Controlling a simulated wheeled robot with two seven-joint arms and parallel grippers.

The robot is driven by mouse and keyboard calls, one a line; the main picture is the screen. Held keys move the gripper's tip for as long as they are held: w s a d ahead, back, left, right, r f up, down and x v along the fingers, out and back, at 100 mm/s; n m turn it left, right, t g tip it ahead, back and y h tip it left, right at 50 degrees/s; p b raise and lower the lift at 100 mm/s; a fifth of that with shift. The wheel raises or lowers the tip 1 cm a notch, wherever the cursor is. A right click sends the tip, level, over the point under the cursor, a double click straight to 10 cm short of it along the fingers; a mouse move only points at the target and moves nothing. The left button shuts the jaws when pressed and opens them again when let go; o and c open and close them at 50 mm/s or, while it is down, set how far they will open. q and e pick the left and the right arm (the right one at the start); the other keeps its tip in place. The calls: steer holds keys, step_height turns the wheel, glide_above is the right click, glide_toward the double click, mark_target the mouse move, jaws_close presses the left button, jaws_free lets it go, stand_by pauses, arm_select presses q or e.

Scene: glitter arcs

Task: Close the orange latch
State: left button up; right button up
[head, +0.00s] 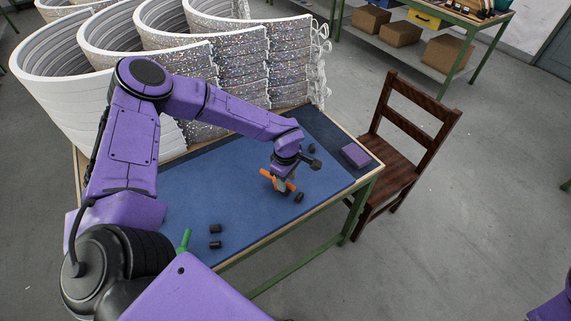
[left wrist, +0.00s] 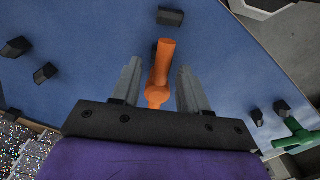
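The orange latch (head: 278,182) is a rounded bar with a knob-like near end, on the blue mat near the table's right part. In the left wrist view the orange latch (left wrist: 163,62) runs lengthwise between the two grey fingers. My left gripper (head: 283,182) is low over the mat, right at the latch, and partly hides it. In the left wrist view my left gripper (left wrist: 161,68) is open, with a blue gap on each side of the latch. I cannot tell whether the latch is open or shut. My right gripper is not in view.
Several black blocks (head: 215,228) sit on the blue mat (head: 240,212). A green latch (head: 185,240) is near the front left. A purple box (head: 356,155) lies at the right end. Big white glittery arcs (head: 240,60) fill the back. A wooden chair (head: 400,150) stands right.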

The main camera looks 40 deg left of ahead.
arm_select(q)
step_height(320, 180, up, 10)
steer(key=b, duration=0.2)
steer(key=shift+r, duration=0.25)
stand_by(0.5)
